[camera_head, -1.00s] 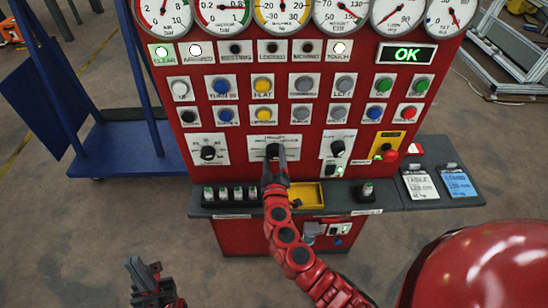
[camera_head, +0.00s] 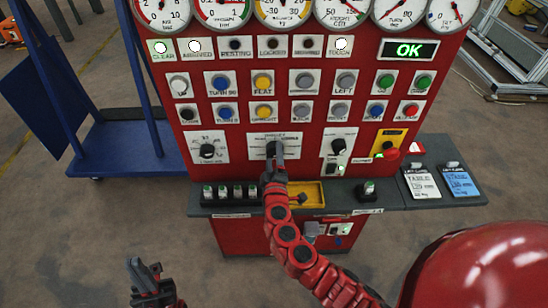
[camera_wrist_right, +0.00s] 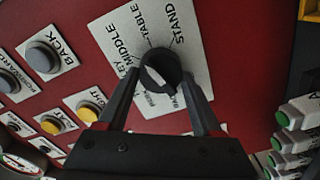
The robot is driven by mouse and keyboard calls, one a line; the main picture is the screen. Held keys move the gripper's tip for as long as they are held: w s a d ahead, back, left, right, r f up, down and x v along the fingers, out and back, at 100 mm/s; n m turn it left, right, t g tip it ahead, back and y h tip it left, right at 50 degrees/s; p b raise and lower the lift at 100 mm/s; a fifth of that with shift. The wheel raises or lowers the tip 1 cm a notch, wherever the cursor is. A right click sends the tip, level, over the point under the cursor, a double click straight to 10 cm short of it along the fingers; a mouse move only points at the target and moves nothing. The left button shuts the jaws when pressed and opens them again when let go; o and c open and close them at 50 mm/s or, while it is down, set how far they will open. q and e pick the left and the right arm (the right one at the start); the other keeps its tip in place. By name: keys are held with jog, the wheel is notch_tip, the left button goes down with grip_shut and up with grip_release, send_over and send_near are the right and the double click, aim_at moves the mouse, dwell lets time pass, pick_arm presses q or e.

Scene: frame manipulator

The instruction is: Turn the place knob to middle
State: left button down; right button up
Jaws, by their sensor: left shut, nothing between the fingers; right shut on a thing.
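The place knob (camera_wrist_right: 160,68) is a black round knob on a white plate (camera_wrist_right: 196,30) with labels including STAND, TABLE and MIDDLE. Its light mark lies slantwise across its face; which label it points to is hard to tell. My right gripper (camera_wrist_right: 162,84) is shut on the knob, one finger on each side. In the head view my right gripper (camera_head: 274,158) covers most of the knob, on the middle plate of the lower row. My left gripper (camera_head: 145,272) is shut and empty, low at the left, away from the panel.
The red panel carries gauges, several coloured push buttons and other black knobs (camera_head: 207,151) (camera_head: 338,145) beside the place knob. A grey shelf (camera_head: 410,202) below holds green-topped pieces, a yellow tray (camera_head: 313,195) and two cards. A green OK display (camera_head: 408,50) is lit.

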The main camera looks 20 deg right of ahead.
jog(key=n+b, duration=0.1)
jog(key=n, duration=0.4)
jog(key=shift+f, duration=0.2)
dwell(0.4)
jog(key=o, duration=1.4)
jog(key=b+v, duration=0.3)
jog(key=v, duration=1.4)
jog(key=shift+s+r+b, duration=0.15)
jog(key=shift+s+b, duration=0.1)
jog(key=shift+b, duration=0.1)
